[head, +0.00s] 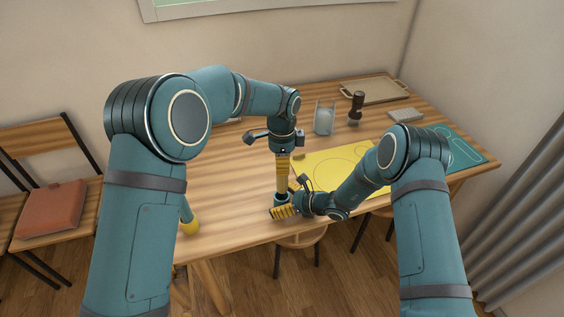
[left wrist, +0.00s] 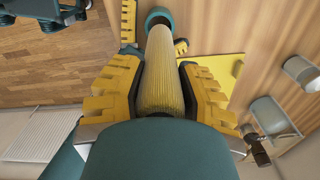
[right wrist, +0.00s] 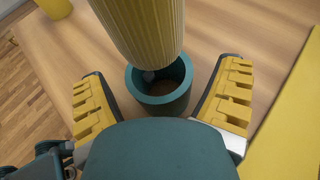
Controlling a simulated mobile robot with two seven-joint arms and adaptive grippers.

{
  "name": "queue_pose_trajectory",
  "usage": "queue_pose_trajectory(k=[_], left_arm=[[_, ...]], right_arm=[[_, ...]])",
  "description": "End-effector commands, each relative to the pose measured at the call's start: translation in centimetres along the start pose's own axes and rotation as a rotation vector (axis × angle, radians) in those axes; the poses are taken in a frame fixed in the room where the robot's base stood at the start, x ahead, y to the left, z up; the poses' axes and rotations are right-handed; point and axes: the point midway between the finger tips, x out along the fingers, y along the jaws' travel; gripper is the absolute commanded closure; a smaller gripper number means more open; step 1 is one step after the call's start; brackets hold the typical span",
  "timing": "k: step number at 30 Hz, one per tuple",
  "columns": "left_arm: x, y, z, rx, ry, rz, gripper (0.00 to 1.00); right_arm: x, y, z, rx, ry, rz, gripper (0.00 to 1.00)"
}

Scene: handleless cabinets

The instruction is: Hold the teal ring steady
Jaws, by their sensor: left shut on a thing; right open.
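The teal ring (right wrist: 158,102) stands on the wooden table near its front edge, its hollow partly visible. My right gripper (right wrist: 164,85) is open, with one finger on each side of the ring and visible gaps between. In the head view the ring (head: 282,198) is partly hidden by the right gripper (head: 285,211). My left gripper (head: 283,152) is shut on a yellow ribbed cylinder (left wrist: 162,75), which points down at the ring. In the right wrist view the cylinder's lower end overlaps the ring's far rim; I cannot tell whether they touch.
A yellow mat (head: 325,160) lies right of the grippers. A clear container (head: 324,118), a dark brown grinder (head: 356,107), a tray (head: 375,90) and a teal mat (head: 464,152) are farther back and right. A yellow-ended object (head: 189,228) is front left. The table's left part is clear.

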Motion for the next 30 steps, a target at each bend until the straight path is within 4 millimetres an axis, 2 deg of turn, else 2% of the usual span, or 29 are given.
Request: queue_pose_trajectory(k=[5, 18, 24, 30], left_arm=[[0.0, 0.0, 0.0, 0.0, 0.0, 0.0, 0.92], [0.0, 0.0, 0.0, 0.0, 0.0, 0.0, 0.93], [0.0, 0.0, 0.0, 0.0, 0.0, 0.0, 0.93], [0.0, 0.0, 0.0, 0.0, 0.0, 0.0, 0.93]], right_arm=[[-1.6, -0.1, 0.0, 0.002, 0.0, -0.003, 0.1], [-9.9, -0.1, 0.0, 0.001, 0.0, -0.003, 0.1], [-11.7, 0.0, 0.0, 0.0, -0.001, -0.001, 0.1], [-12.0, 0.0, 0.0, 0.0, 0.0, 0.0, 0.1]])
